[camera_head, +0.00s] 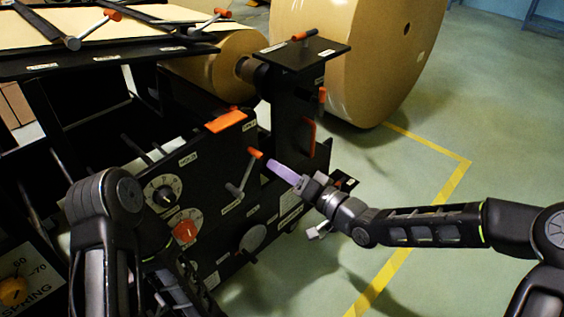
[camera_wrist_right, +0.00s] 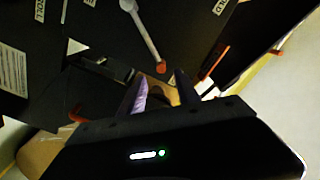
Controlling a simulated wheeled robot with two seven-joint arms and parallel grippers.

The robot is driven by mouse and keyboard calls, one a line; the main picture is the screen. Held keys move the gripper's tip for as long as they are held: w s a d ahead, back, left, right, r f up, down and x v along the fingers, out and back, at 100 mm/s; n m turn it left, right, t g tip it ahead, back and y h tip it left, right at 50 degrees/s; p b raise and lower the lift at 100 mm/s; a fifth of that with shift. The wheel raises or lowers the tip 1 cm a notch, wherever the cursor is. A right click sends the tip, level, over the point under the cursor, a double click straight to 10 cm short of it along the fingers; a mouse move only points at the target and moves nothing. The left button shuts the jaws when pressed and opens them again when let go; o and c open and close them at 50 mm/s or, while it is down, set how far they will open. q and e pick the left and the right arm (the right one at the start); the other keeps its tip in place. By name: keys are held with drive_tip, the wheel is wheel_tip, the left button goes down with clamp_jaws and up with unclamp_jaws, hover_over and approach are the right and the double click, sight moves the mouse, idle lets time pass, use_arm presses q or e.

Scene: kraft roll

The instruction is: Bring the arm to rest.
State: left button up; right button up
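My right arm (camera_head: 430,225) comes in from the right and stretches left across the floor side of the black machine. My right gripper (camera_head: 275,166) is in front of the machine's lower front panel, just right of the grey crank lever with the orange knob (camera_head: 255,153). In the right wrist view its two fingers (camera_wrist_right: 160,80) stand apart with nothing clearly held between them. The lever's orange knob (camera_wrist_right: 161,67) shows near the fingertips; I cannot tell if they touch. My left arm (camera_head: 105,205) is folded at the lower left, and its gripper is out of view.
The black machine (camera_head: 310,150) with dials, levers and an orange block (camera_head: 228,121) fills the left and middle. A large kraft roll (camera_head: 355,60) stands behind it. Green floor with a yellow line (camera_head: 440,195) is open on the right.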

drive_tip(key=s+d+f+g+h, duration=0.2)
drive_tip(key=s+f, duration=0.2)
drive_tip(key=f, duration=0.4)
drive_tip(key=s+d+f+m+g+h, duration=0.15)
drive_tip(key=s+f, duration=0.25)
drive_tip(key=f, duration=0.4)
drive_tip(key=s+d+f+g+h, duration=0.2)
drive_tip(key=s+f+h, duration=0.15)
drive_tip(key=f, duration=0.55)
drive_tip(key=s+d+f+g+h, duration=0.1)
drive_tip(key=s+d+f+g, duration=0.1)
drive_tip(key=s+f, duration=0.35)
drive_tip(key=s+d+f+g+h, duration=0.1)
drive_tip(key=s+d+f+g, duration=0.15)
drive_tip(key=s, duration=0.55)
drive_tip(key=s+d+f+g+h, duration=0.1)
drive_tip(key=s+d+f, duration=0.1)
drive_tip(key=s+f, duration=0.35)
wheel_tip(320, 180, up, 26)
drive_tip(key=s+p, duration=0.1)
drive_tip(key=p, duration=2.3)
drive_tip(key=shift+s, duration=0.2)
drive_tip(key=shift+a+r+m, duration=0.1)
drive_tip(key=shift+m, duration=0.15)
